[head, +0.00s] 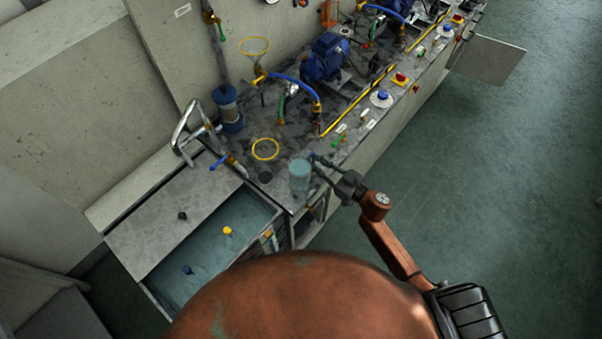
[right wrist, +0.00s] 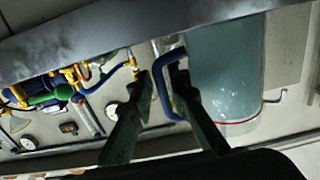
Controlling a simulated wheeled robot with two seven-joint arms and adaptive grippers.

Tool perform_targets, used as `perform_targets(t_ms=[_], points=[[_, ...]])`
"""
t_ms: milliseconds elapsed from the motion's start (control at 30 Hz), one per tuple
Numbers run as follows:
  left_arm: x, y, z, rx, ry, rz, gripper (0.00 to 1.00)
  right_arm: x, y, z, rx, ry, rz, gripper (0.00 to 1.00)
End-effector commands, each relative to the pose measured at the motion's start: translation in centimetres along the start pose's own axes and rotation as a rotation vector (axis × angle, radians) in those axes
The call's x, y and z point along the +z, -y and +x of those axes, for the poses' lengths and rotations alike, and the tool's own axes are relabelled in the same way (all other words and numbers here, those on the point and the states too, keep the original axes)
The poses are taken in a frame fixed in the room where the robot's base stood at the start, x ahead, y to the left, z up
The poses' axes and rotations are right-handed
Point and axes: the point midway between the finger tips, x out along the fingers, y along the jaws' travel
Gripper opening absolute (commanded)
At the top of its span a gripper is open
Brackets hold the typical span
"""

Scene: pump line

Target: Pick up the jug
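The jug (head: 300,174) is clear with pale blue-grey liquid in it. It stands upright at the front edge of the counter, by the sink corner, in the head view. In the right wrist view the jug (right wrist: 226,70) fills the upper right, with a red line around it and a blue handle (right wrist: 158,88). My right gripper (head: 318,166) is beside the jug at its handle. In the right wrist view its two fingers (right wrist: 163,78) are apart, with the handle between them; a gap shows on the jug side. My left gripper is not in view.
A water-filled sink (head: 212,245) with small floating pieces lies left of the jug. A yellow ring (head: 265,149) and blue pump (head: 326,58) stand behind it. Green floor (head: 450,150) to the right is clear. A cabinet door (head: 488,60) hangs open further along.

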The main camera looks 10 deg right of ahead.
Motion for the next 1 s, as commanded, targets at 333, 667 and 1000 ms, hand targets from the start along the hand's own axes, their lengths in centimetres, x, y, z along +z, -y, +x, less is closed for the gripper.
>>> perform_targets(t_ms=[333,667,1000], points=[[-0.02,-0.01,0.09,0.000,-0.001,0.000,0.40,0.07,-0.01,0.94,0.001,0.001,0.001,0.13],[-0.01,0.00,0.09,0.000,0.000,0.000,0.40,0.07,-0.02,0.91,0.001,0.001,0.001,0.00],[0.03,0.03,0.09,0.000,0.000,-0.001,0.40,0.07,0.00,0.91,0.000,0.001,0.001,0.00]])
